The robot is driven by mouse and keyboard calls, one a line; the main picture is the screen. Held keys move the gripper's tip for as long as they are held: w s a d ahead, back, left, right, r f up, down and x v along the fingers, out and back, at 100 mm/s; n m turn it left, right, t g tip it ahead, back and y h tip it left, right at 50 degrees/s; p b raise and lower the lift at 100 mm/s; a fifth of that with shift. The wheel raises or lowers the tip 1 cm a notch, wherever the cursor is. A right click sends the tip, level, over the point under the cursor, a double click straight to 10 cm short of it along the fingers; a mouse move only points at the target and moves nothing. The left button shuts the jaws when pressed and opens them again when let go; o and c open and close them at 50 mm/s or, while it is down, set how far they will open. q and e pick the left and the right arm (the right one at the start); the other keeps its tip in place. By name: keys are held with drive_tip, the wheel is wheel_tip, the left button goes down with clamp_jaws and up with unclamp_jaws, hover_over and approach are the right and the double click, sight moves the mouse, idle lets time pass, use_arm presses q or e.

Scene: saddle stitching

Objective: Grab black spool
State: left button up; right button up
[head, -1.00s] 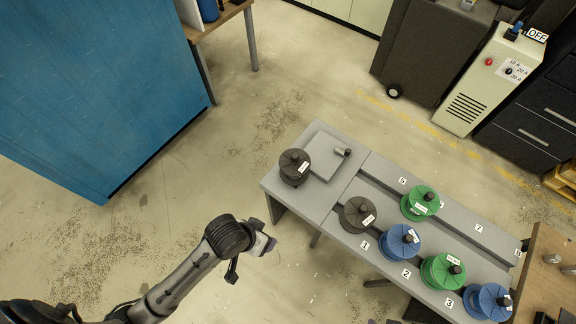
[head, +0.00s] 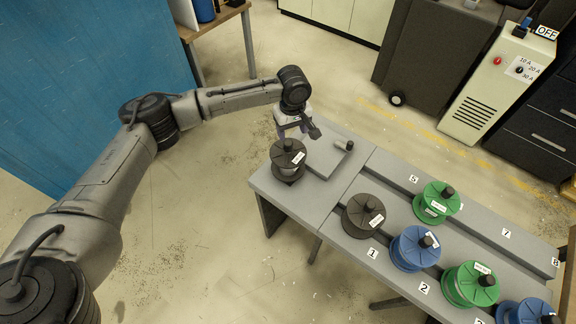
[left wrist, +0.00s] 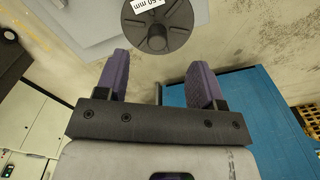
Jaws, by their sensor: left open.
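A black spool (head: 287,164) with a white label stands upright on the left end of the grey table. It also shows at the top of the left wrist view (left wrist: 160,28). A second black spool (head: 358,222) stands at the place marked 1. My left gripper (head: 296,131) is open and empty, just behind and above the top of the first black spool. In the left wrist view the purple fingers (left wrist: 157,72) are spread apart, and the spool lies beyond their tips, not between them. My right gripper is not in view.
Blue (head: 412,252) and green spools (head: 436,203) stand along the grey table (head: 330,205) at numbered places. A grey plate (head: 330,165) with a small peg lies beside the first black spool. A blue cabinet (head: 75,75) stands at the left.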

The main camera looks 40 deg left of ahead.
sight(288, 143)
use_arm(q)
drive_tip(key=shift+n, duration=0.8)
drive_tip(key=a+f, duration=0.1)
drive_tip(key=f, duration=0.3)
drive_tip(key=w+a+f+b, duration=0.1)
drive_tip(key=f, duration=0.1)
drive_tip(key=shift+a+f, duration=0.1)
drive_tip(key=shift+a, duration=0.25)
drive_tip(key=shift+w+d+f, duration=0.1)
drive_tip(key=shift+f, duration=3.05)
clamp_jaws()
drive_tip(key=shift+r, duration=0.15)
